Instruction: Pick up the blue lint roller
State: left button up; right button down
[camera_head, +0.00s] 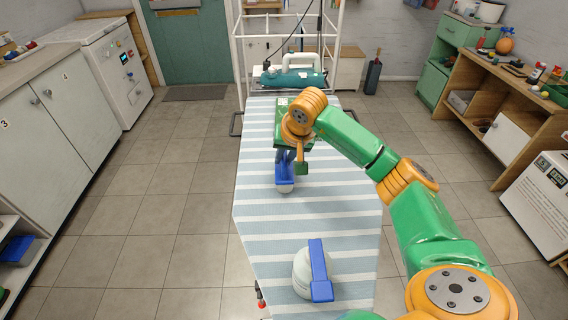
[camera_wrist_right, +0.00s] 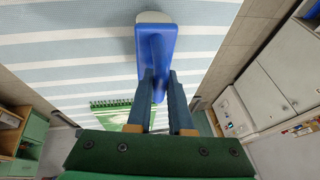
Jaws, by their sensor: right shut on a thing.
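The blue lint roller (camera_head: 284,172) has a blue body and a pale end. It is on or just above the striped ironing board (camera_head: 262,220); I cannot tell if it touches the cloth. My right gripper (camera_head: 291,153) is over it, partly hidden by my wrist. In the right wrist view the lint roller (camera_wrist_right: 157,42) has its handle between the two fingers of my right gripper (camera_wrist_right: 161,82), which are shut on it. My left gripper is in neither view.
A white object with a blue handle (camera_head: 319,272) stands on the board's near end. A green spiral notebook (camera_wrist_right: 110,113) lies beyond the roller. A teal iron-like appliance (camera_head: 292,78) is at the far end. Cabinets (camera_head: 48,115) line the left, shelves (camera_head: 500,90) the right.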

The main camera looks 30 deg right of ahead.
jog(key=shift+r, duration=0.45)
jog(key=shift+w+r+b, duration=0.1)
jog(key=shift+r+b, duration=0.5)
jog(key=shift+r, duration=0.15)
jog(key=s+a+r, duration=0.4)
jog(key=s+r, duration=0.6)
jog(key=s, duration=0.3)
jog(key=shift+s+r, duration=0.15)
jog(key=shift+s, duration=0.2)
jog(key=shift+a, duration=0.1)
